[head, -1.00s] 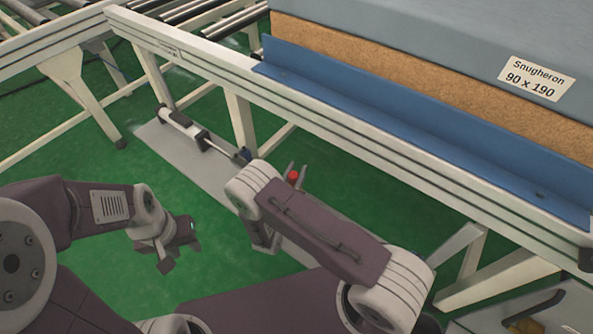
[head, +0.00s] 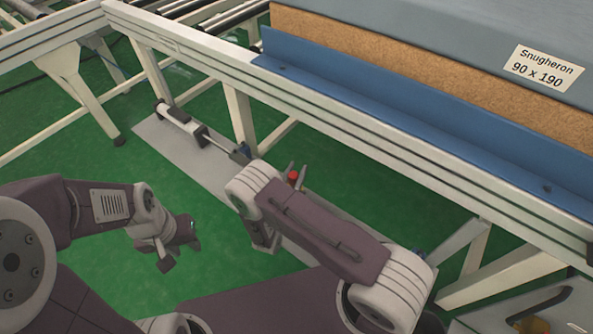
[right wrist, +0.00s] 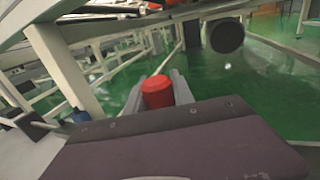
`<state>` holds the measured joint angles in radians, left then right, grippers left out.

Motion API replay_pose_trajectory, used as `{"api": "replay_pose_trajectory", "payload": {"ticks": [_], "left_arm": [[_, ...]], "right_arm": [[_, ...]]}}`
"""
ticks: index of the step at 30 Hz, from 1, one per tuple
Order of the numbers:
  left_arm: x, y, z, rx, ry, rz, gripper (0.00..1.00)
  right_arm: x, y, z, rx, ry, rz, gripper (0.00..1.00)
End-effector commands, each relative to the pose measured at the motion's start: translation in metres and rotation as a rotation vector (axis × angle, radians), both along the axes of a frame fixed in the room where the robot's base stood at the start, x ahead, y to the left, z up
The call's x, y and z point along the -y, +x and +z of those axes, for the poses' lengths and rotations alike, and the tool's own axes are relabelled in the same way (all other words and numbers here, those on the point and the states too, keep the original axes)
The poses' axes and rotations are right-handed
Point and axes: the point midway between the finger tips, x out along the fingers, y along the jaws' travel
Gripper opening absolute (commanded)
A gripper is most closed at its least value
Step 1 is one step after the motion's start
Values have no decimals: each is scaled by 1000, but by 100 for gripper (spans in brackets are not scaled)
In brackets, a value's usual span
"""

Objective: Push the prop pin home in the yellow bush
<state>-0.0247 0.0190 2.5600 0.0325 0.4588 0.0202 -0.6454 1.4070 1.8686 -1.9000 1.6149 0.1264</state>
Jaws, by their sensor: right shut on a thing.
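The prop pin shows as a red round head (head: 294,176) beyond my right forearm in the head view. The red head also fills the middle of the right wrist view (right wrist: 157,92), between two grey fingers. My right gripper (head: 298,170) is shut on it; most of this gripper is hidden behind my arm. The pin's shank is hidden. I cannot make out the yellow bush in either view. My left gripper (head: 180,255) is empty, its fingers apart, over the green floor at the left.
A cream conveyor frame (head: 340,125) carries a blue angle rail (head: 400,140) and a mattress labelled Snugheron (head: 544,68). A white and black cylinder (head: 180,120) lies on a grey floor plate (head: 160,133) below. A tray (head: 570,310) stands at bottom right. Green floor at left is clear.

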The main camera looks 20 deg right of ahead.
Motion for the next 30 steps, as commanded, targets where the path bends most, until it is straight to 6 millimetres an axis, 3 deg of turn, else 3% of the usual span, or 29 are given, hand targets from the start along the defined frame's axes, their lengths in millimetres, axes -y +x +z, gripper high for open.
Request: {"api": "replay_pose_trajectory", "payload": {"ticks": [30], "left_arm": [[0, 0, -21, 0, 0, 0, 36]], "right_arm": [[0, 0, -26, 1, 0, 0, 0]]}}
